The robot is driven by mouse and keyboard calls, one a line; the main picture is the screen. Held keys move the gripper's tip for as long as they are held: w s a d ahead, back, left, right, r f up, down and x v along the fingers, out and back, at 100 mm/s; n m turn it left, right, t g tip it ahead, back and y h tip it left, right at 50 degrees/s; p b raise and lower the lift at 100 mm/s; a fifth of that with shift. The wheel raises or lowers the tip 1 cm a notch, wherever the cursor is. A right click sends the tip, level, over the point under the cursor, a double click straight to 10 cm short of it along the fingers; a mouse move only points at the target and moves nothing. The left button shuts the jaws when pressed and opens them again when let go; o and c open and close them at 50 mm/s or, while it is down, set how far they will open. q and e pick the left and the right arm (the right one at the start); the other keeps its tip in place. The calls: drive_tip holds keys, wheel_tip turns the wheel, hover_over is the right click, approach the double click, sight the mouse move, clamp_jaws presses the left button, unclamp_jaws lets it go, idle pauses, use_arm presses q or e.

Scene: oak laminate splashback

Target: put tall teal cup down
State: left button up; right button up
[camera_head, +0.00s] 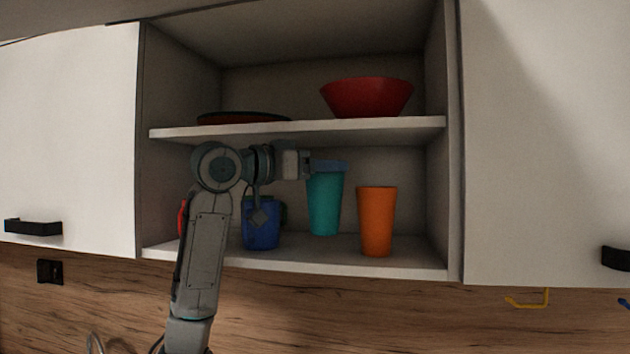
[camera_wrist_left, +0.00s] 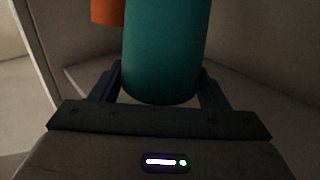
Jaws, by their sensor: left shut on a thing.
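The tall teal cup (camera_head: 325,208) is upright in the lower compartment of the open cabinet, between a blue mug and an orange cup. My left gripper (camera_head: 330,166) reaches in from the left and is shut on the teal cup near its rim. In the left wrist view the teal cup (camera_wrist_left: 165,50) sits between the two fingers (camera_wrist_left: 160,88). The cup's base looks close to the lower shelf, but I cannot tell if it touches. My right gripper is not in view.
The orange cup (camera_head: 376,222) stands close on the right, and the blue mug (camera_head: 261,228) on the left. A red item (camera_head: 182,217) is partly hidden behind my arm. The upper shelf (camera_head: 330,128) holds a red bowl (camera_head: 366,98) and a dark red dish (camera_head: 240,118). Bare lower shelf (camera_head: 420,258) shows at the right.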

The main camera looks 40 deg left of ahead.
sight(307, 188)
use_arm(q)
drive_tip(key=shift+w+a+f, duration=0.1)
drive_tip(key=shift+w+a, duration=0.15)
drive_tip(key=shift+a, duration=0.35)
drive_tip(key=shift+w+a, duration=0.25)
drive_tip(key=shift+a, duration=0.3)
wheel_tip(307, 188, down, 2)
drive_tip(key=shift+w+d+f, duration=0.1)
drive_tip(key=shift+f, duration=0.65)
drive_tip(key=shift+f, duration=0.1)
drive_tip(key=o, duration=1.2)
